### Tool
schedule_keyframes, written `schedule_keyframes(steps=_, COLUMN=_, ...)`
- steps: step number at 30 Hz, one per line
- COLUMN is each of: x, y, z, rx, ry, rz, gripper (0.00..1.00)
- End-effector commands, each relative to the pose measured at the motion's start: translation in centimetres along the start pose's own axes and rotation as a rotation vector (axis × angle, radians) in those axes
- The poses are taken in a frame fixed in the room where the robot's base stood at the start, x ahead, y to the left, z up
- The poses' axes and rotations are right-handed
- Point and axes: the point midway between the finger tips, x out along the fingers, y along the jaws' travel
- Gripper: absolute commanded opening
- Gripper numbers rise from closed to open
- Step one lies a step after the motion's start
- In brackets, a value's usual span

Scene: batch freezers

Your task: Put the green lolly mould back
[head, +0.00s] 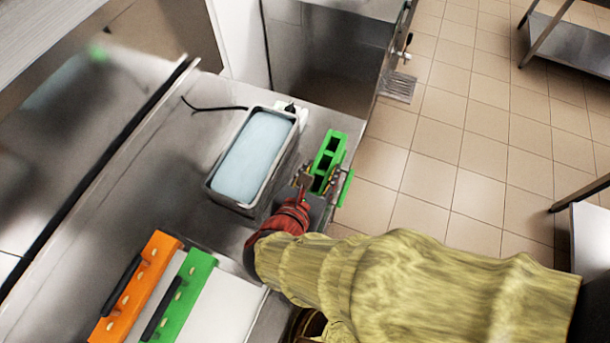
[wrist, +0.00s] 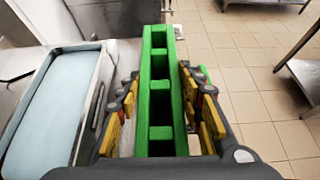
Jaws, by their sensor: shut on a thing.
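The green lolly mould (head: 331,152) is a long block with several open square cavities. My gripper (head: 322,183) is shut on it near the right edge of the steel counter. In the wrist view the green lolly mould (wrist: 160,75) stands between the two yellow-padded fingers of my gripper (wrist: 163,120), its far end pointing away from me. The cavities face up and look empty. Whether its underside touches the counter is hidden.
A steel pan (head: 212,190) of pale blue liquid stands just left of the mould. Orange (head: 135,285) and green (head: 186,296) pieces with black handles lie at the lower left. A black cable (head: 215,107) runs behind the pan. Tiled floor (head: 460,140) lies right of the counter.

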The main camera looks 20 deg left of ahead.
Motion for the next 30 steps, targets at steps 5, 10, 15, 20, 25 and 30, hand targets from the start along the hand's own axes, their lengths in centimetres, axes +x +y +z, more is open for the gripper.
schedule_keyframes(steps=5, x=3.1, y=2.6, z=-2.0, rx=-0.004, ry=0.0, rz=-0.003, gripper=0.04)
schedule_keyframes(steps=10, x=5.0, y=4.3, z=-3.3, rx=-0.001, ry=-0.001, rz=-0.001, gripper=0.04)
schedule_keyframes(steps=15, x=5.7, y=4.9, z=-3.7, rx=0.0, ry=-0.001, rz=0.0, gripper=0.04)
schedule_keyframes(steps=20, x=6.6, y=5.4, z=-4.9, rx=-0.003, ry=-0.001, rz=0.0, gripper=0.04)
schedule_keyframes(steps=25, x=7.6, y=5.4, z=-6.8, rx=-0.002, ry=-0.001, rz=0.0, gripper=0.04)
schedule_keyframes(steps=30, x=7.6, y=5.4, z=-6.7, rx=0.001, ry=-0.002, rz=0.001, gripper=0.04)
